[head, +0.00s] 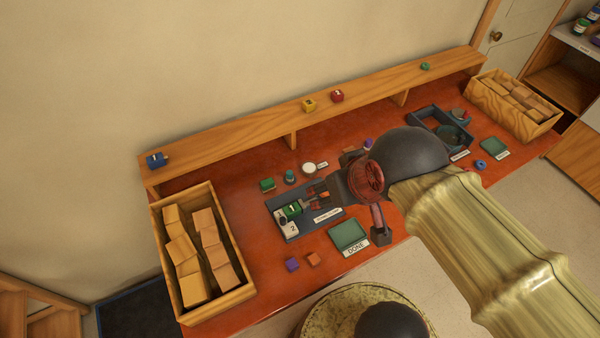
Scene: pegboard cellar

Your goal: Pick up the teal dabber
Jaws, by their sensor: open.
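The teal dabber (290,176) appears to be the small round teal piece standing on the red-brown bench, between a green block (267,184) and a white round pot (309,168). My gripper (314,195) is open, low over the blue-grey tray (272,202), just right of and nearer than the dabber. I see no contact between them. A green block with a white mark (291,210) is in the tray, left of my fingers. My wrist and arm hide part of the bench to the right, and the fingertips are small and partly unclear.
A crate of wooden blocks (246,291) stands at the left, another (479,97) at the far right. A raised shelf (232,139) with small coloured blocks runs along the back. A green pad labelled DONE (348,233) lies in front. The bench left of the green block is clear.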

